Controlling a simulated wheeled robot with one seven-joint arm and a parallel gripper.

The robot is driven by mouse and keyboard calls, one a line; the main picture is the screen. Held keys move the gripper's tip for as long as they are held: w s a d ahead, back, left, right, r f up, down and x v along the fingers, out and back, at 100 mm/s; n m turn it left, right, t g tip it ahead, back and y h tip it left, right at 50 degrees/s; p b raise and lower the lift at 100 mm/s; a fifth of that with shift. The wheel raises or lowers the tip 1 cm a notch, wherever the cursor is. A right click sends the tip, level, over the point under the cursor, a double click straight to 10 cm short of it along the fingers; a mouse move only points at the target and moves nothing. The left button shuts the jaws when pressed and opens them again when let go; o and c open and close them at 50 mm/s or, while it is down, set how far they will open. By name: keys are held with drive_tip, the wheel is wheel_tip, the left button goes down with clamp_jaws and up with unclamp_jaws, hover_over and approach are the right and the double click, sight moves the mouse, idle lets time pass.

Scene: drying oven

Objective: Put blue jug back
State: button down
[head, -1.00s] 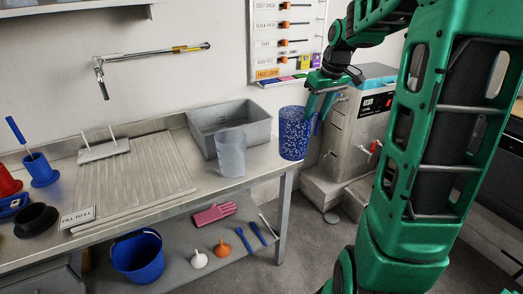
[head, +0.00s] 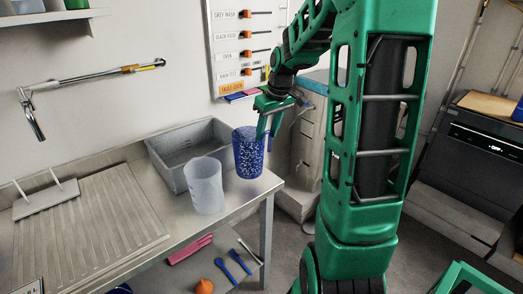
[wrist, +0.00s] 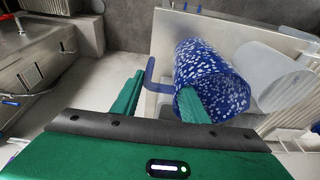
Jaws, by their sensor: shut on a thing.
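The blue speckled jug (head: 247,155) is upright at the right end of the steel bench, beside the grey sink basin. My gripper (head: 268,122) is at its rim on the right side and shut on it. In the wrist view, the jug (wrist: 208,75) lies to the right with its blue handle (wrist: 152,72) towards the left finger. One finger of my gripper (wrist: 160,95) reaches into the jug's mouth; the other is outside near the handle. I cannot tell whether the jug's base touches the bench.
A clear frosted jug (head: 204,187) stands left of the blue jug, close to it. The grey basin (head: 182,157) is behind. A ribbed drainboard (head: 85,235) lies to the left. The bench (head: 262,190) ends just right of the blue jug. A dark oven (head: 485,150) stands far right.

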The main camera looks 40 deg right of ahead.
drive_tip(key=shift+s+x, duration=0.2)
drive_tip(key=shift+x, duration=0.55)
drive_tip(key=shift+s+x, duration=0.15)
drive_tip(key=shift+x, duration=0.6)
drive_tip(key=shift+s+x, duration=0.2)
drive_tip(key=shift+x, duration=0.55)
drive_tip(key=shift+f, duration=0.15)
drive_tip(key=c, duration=1)
unclamp_jaws()
drive_tip(key=shift+c, duration=0.2)
drive_tip(key=v, duration=1.1)
drive_tip(key=s+a+f+m+g, duration=0.1)
drive_tip(key=s+a+f+m, duration=0.1)
drive_tip(key=s, duration=0.7)
drive_tip(key=s+a+f+m+g, duration=0.1)
drive_tip(key=s+a, duration=0.3)
drive_tip(key=s, duration=0.5)
drive_tip(key=s+a+f+m, duration=0.3)
drive_tip(key=s+a, duration=0.1)
drive_tip(key=s, duration=0.4)
drive_tip(key=shift+s+f+m+g, duration=0.3)
drive_tip(key=shift+s+m+g, duration=0.1)
